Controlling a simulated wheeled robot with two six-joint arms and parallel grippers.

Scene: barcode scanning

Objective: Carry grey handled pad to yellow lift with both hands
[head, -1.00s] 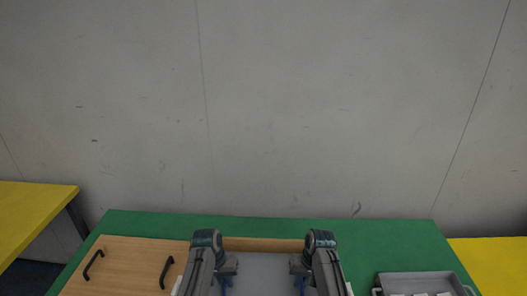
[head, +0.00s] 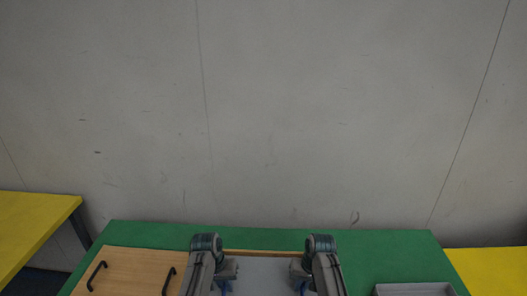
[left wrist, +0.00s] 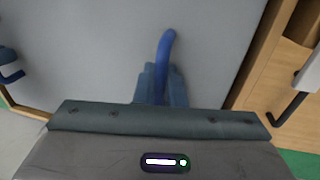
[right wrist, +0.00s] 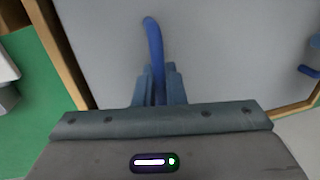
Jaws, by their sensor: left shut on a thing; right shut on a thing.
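The grey pad (head: 262,271) lies between my two grippers at the bottom of the head view, its near part out of frame. My left gripper (left wrist: 160,85) is shut on one blue handle (left wrist: 166,48) of the pad; in the head view it is at the pad's left side (head: 224,287). My right gripper (right wrist: 160,85) is shut on the other blue handle (right wrist: 153,40), at the pad's right side in the head view (head: 302,287). Yellow surfaces stand at left (head: 35,225) and right (head: 490,268); I cannot tell which is the lift.
The green table (head: 375,252) spans the front. A wooden board with two black handles (head: 125,270) lies left of the pad. A grey tray (head: 412,289) is at right. A thin wooden edge (head: 262,252) shows behind the pad. A grey wall (head: 270,110) closes the back.

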